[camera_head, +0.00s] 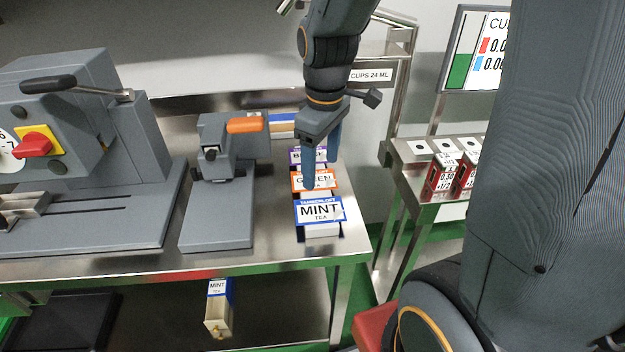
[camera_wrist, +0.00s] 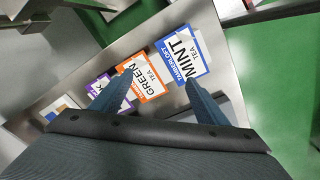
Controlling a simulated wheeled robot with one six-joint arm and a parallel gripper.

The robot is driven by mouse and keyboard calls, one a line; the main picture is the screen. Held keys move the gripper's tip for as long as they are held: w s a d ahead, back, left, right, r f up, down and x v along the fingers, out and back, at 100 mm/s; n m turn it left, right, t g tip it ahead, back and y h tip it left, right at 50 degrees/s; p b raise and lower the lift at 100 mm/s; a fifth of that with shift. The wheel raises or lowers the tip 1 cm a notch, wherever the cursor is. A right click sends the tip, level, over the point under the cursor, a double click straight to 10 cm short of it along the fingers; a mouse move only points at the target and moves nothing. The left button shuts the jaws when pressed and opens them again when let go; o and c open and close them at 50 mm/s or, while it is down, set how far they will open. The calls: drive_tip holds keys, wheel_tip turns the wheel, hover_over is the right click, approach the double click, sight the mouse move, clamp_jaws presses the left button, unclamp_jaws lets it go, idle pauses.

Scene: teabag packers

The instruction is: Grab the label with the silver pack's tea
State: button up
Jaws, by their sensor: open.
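A blue-bordered MINT tea label (camera_head: 320,211) lies nearest the front of a row on the metal table. Behind it are an orange-bordered GREEN label (camera_head: 327,182) and a purple-bordered label (camera_head: 295,156), partly hidden by my gripper. My gripper (camera_wrist: 158,86) is open and empty over the row. In the wrist view one finger is by the GREEN label (camera_wrist: 144,79) and the other overlaps the lower edge of the MINT label (camera_wrist: 181,57). A pale pack (camera_head: 218,315) with a blue-and-white MINT label hangs or stands below the tabletop; I cannot tell which.
A grey press with an orange handle (camera_head: 244,125) stands left of the labels, and a larger grey machine (camera_head: 80,150) is further left. A side stand (camera_head: 415,176) with red-and-white boxes (camera_head: 441,175) is at right. A screen (camera_head: 480,55) stands behind it.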

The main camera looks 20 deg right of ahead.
drive_tip(key=w+r+n, duration=0.1)
drive_tip(key=w+n, duration=0.5)
drive_tip(key=n, duration=0.1)
drive_tip(key=shift+n+g, duration=0.3)
drive_tip(key=f, duration=0.4)
drive_tip(key=f+p, duration=0.1)
drive_tip(key=f, duration=0.1)
drive_tip(key=shift+s+d, duration=0.1)
drive_tip(key=shift+s, duration=0.2)
drive_tip(key=shift+f, duration=0.7)
drive_tip(key=c, duration=0.8)
